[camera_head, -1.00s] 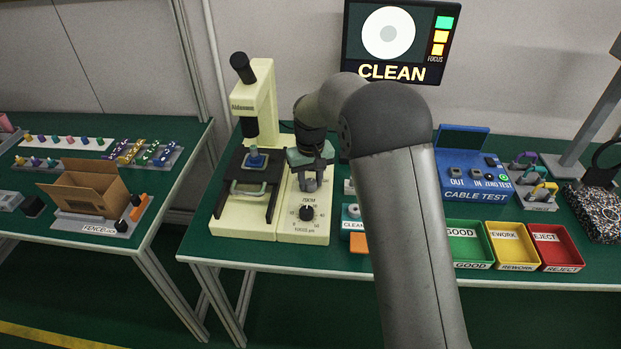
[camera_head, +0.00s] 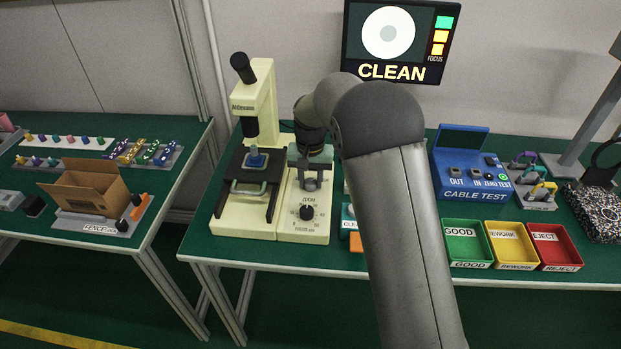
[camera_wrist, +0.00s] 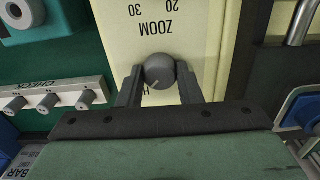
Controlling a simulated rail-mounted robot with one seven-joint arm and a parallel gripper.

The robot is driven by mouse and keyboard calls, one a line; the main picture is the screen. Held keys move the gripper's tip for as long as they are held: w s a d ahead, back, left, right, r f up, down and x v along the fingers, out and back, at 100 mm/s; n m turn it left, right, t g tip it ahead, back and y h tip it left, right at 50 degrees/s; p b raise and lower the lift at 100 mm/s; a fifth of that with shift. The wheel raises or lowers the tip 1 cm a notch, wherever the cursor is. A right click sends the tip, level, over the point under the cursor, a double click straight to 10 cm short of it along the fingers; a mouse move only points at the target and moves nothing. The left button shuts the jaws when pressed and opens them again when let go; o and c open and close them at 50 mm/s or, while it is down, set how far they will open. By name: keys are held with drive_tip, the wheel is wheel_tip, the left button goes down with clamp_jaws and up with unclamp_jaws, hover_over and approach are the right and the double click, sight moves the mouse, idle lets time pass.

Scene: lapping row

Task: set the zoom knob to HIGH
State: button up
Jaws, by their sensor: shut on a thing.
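The zoom knob (camera_wrist: 160,70) is a round grey knob on the cream microscope base, beside the printed word ZOOM. My gripper (camera_wrist: 160,82) has one finger on each side of it and is shut on it. It also shows in the head view (camera_head: 311,180), over the panel behind the black focus knob (camera_head: 307,212). A short pale mark on the zoom knob points to the lower left in the wrist view, toward a partly hidden label starting with H. The rest of that label is covered.
The microscope (camera_head: 257,105) and its dark stage stand left of my gripper. The blue cable test box (camera_head: 468,185) is right of my arm.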

sight(311, 182)
drive_tip(key=o, duration=1)
drive_tip(key=shift+r, duration=0.1)
wheel_tip(311, 182, up, 17)
drive_tip(key=shift+r, duration=0.15)
drive_tip(key=s+d+r+p, duration=0.2)
drive_tip(key=s+d, duration=0.9)
drive_tip(key=s, duration=0.4)
drive_tip(key=shift+n, duration=0.7)
drive_tip(key=s+d+f, duration=0.1)
drive_tip(key=s+f, duration=0.1)
drive_tip(key=s, duration=0.4)
drive_tip(key=s+d+f+p, duration=0.1)
drive_tip(key=s+d+f, duration=0.1)
drive_tip(key=s, duration=0.4)
drive_tip(key=s+d+f, duration=0.2)
drive_tip(key=s+f, duration=0.1)
drive_tip(key=s, duration=0.3)
drive_tip(key=shift+s+p, duration=0.3)
drive_tip(key=shift+p, duration=0.05)
